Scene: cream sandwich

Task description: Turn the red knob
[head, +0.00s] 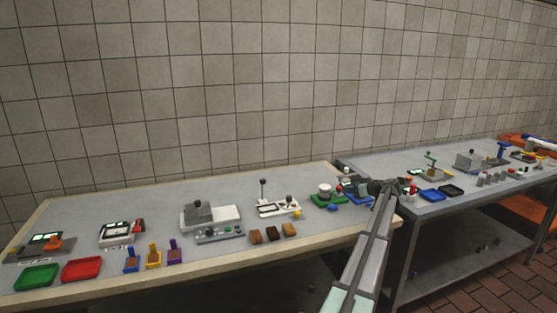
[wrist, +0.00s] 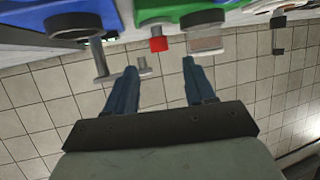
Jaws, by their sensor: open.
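A small red piece (wrist: 158,44) with a grey stem shows in the wrist view, at the edge of a green base (wrist: 184,9); it looks like the red knob. My gripper (wrist: 160,65) is open. Its two blue-grey fingers point toward the red piece, one to either side in the picture, with a visible gap and nothing between them. In the head view my gripper (head: 381,188) is over the right end of the near table, by the green base (head: 327,201). There I cannot make out the red knob clearly.
A blue base (wrist: 78,15) with grey round parts is left of the green one in the wrist view. The near table (head: 120,205) holds several devices, a green tray (head: 37,278) and a red tray (head: 82,270). A second table (head: 400,165) adjoins it, under a tiled wall.

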